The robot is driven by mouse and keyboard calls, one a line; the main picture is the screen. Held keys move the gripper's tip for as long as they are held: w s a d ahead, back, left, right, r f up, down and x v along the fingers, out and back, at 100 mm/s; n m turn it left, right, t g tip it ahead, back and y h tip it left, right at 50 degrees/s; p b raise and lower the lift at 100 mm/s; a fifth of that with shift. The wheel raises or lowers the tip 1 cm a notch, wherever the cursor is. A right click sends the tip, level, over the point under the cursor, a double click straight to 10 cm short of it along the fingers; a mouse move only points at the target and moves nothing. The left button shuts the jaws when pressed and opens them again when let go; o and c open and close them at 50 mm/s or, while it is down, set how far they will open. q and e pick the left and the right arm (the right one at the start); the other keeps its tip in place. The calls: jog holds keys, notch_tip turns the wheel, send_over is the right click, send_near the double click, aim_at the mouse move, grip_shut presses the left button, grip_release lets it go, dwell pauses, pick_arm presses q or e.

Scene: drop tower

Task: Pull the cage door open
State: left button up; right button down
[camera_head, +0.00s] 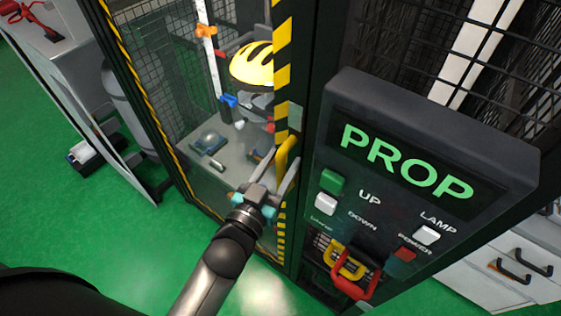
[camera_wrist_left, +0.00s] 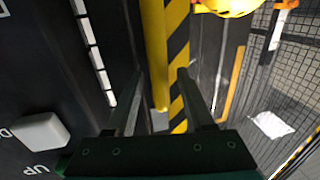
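The cage door has a yellow-and-black striped edge (camera_head: 281,62), which also shows in the left wrist view (camera_wrist_left: 178,48). It looks shut against the dark post beside the control panel. A yellow bar handle (camera_head: 288,146) stands upright near this edge; it also shows in the left wrist view (camera_wrist_left: 154,45). My left gripper (camera_head: 284,160) is at the lower part of the handle, with one finger on each side of it. In the left wrist view the fingers (camera_wrist_left: 161,72) are apart, with a gap beside the bar. My right gripper is not in view.
Inside the cage are a yellow helmet (camera_head: 252,65) and small items. Green floor (camera_head: 130,235) is free at left; a grey cabinet (camera_head: 75,60) stands beyond.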

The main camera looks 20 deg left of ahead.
pick_arm(q)
grip_shut()
dwell(1.2)
